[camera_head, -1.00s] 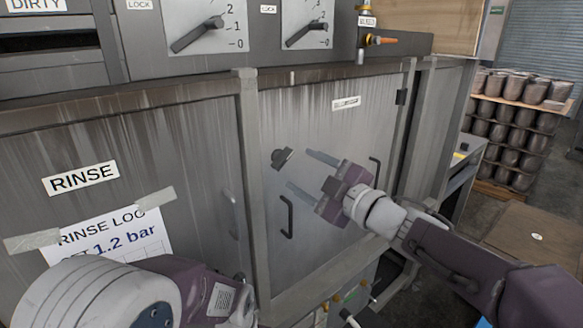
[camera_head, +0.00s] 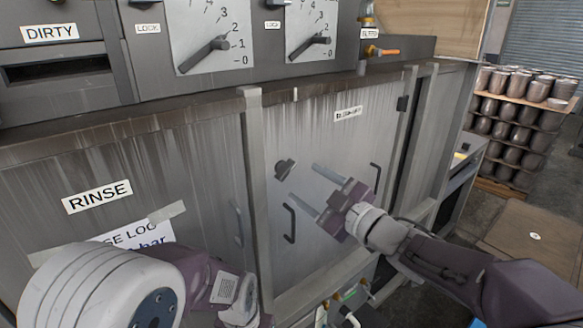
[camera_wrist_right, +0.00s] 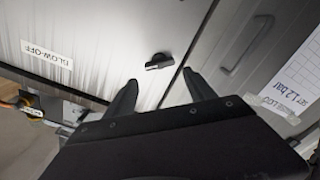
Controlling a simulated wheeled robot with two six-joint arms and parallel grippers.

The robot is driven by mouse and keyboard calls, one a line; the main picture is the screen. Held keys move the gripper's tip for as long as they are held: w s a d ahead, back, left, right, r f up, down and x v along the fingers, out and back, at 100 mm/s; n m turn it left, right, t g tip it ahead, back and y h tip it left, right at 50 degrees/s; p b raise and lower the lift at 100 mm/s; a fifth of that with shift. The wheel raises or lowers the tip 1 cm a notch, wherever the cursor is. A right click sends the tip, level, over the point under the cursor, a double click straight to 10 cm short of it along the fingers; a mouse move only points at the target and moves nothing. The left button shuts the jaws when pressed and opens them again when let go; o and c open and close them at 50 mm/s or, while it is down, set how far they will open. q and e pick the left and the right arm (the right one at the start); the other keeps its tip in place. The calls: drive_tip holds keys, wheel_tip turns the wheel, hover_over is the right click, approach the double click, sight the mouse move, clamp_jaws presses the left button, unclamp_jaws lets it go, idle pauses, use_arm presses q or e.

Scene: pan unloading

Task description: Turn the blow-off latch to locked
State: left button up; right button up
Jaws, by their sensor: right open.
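The blow-off latch (camera_head: 285,169) is a small dark turn-knob on the grey door under the BLOW-OFF label (camera_head: 348,114). In the right wrist view the latch (camera_wrist_right: 159,61) shows a dark handle on a round base, beyond and between the fingertips. My right gripper (camera_head: 304,183) is open and empty, its two fingers pointing at the door just right of and below the latch. The right gripper's fingers (camera_wrist_right: 160,78) do not appear to touch the latch. My left arm enters at the lower left, and its gripper fingers do not show.
A dark bar handle (camera_head: 289,222) is on the same door below the latch, close to my right gripper. A frame post (camera_head: 256,190) separates it from the RINSE door (camera_head: 97,196). Dial panels (camera_head: 207,37) are above. Stacked pots (camera_head: 525,88) stand at the right.

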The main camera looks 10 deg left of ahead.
sight(288, 173)
drive_tip(key=p+x, duration=0.1)
drive_tip(key=x, duration=0.6)
drive_tip(key=shift+w+a+p, duration=0.2)
drive_tip(key=shift+p, duration=0.15)
drive_tip(key=c, duration=1.1)
drive_tip(key=shift+f+n+b, duration=0.25)
drive_tip(key=shift+n+b, duration=0.95)
drive_tip(key=shift+b, duration=0.25)
drive_tip(key=shift+s+n+b, duration=0.1)
drive_tip(key=shift+n+b, duration=0.75)
drive_tip(key=shift+n, duration=0.05)
drive_tip(key=n+b, duration=0.2)
drive_tip(key=n, duration=0.1)
drive_tip(key=shift+n+b, duration=1.1)
drive_tip(key=shift+n, duration=0.5)
